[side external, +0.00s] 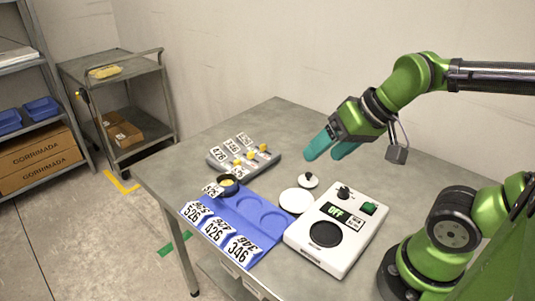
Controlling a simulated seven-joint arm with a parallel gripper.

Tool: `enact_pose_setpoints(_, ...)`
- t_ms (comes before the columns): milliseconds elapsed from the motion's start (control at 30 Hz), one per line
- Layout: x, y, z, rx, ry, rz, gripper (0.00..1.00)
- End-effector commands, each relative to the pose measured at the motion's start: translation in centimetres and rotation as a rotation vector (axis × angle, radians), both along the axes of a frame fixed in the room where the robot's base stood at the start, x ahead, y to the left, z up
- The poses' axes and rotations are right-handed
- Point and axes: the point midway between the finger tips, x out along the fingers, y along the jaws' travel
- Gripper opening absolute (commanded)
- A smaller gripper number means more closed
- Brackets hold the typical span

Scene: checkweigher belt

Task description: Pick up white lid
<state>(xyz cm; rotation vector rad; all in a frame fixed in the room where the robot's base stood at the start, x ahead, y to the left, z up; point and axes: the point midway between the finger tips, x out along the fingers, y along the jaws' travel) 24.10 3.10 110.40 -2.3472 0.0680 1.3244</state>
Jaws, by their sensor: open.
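My gripper (327,154) has teal fingers and is open and empty. It hangs above the table, higher in the picture than the lid and apart from it. A small dark cup (228,188) with yellow contents stands at the back left end of the blue tray (237,204).
A white scale (360,238) reading OFF stands right of the blue tray, which has round recesses and numbered labels. A grey rack (270,163) with number tags and yellow pieces is behind. The table's back right is clear. A cart (112,70) and shelves stand left.

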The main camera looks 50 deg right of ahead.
Motion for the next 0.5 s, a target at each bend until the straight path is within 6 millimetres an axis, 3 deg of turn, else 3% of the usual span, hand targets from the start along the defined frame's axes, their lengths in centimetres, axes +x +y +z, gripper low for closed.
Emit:
enact_pose_setpoints(133, 2.9, -1.6, -1.2, 0.057, 0.133, -0.095, 0.71)
enact_pose_setpoints(267, 6.2, -4.3, -2.6, 0.174, 0.298, -0.38, 0.71)
enact_pose_setpoints(500, 11.4, -10.6, -6.0, 0.345, 0.539, -1.168, 0.71)
